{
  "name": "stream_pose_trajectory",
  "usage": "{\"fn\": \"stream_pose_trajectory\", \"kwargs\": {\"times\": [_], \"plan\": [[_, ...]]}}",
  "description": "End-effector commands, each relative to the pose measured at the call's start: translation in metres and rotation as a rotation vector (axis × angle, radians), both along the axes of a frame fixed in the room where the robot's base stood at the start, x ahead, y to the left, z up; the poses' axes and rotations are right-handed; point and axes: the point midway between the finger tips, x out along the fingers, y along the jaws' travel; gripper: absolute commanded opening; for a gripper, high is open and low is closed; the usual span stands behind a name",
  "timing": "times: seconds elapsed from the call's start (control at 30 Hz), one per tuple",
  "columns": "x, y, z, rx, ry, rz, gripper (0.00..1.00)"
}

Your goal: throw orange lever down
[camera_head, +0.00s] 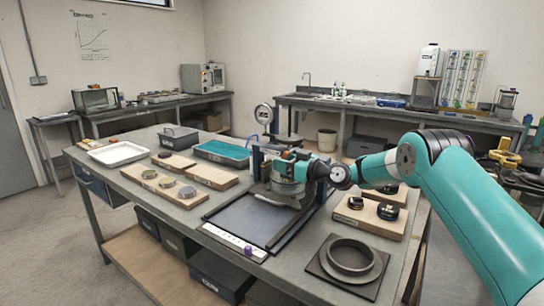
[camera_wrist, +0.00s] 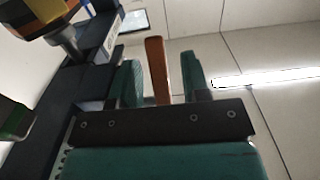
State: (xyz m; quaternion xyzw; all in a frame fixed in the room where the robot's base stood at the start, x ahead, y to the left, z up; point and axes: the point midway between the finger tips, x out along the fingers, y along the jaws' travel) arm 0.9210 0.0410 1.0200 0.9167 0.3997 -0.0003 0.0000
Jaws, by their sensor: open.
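The orange lever (camera_wrist: 157,70) stands upright in the wrist view, between the two teal fingers of my gripper (camera_wrist: 162,80). The fingers are open, with a gap visible on each side of the lever. The lever's lower end is hidden behind the dark bar of my gripper. In the head view my gripper (camera_head: 283,168) is at the dark blue lever frame (camera_head: 257,163) on the middle table, and my wrist hides much of the frame. I cannot make out the orange lever clearly there.
In the wrist view a green-ended part (camera_wrist: 14,120) and a yellow, red and black part (camera_wrist: 42,16) lie to the left. On the table are a white tray (camera_head: 117,153), a teal-lined tray (camera_head: 221,152), wooden blocks (camera_head: 160,188) and a round ring fixture (camera_head: 350,258).

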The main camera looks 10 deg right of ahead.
Motion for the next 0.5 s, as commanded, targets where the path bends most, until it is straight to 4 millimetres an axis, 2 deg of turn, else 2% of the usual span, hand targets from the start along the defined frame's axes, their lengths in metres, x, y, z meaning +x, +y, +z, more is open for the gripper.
{"fn": "stream_pose_trajectory", "kwargs": {"times": [0.37,0.5], "plan": [[0.0020,-0.0018,-0.0001,0.000,0.000,-0.007,0.43],[0.0019,-0.0012,-0.0001,0.000,0.000,-0.006,0.10]]}}
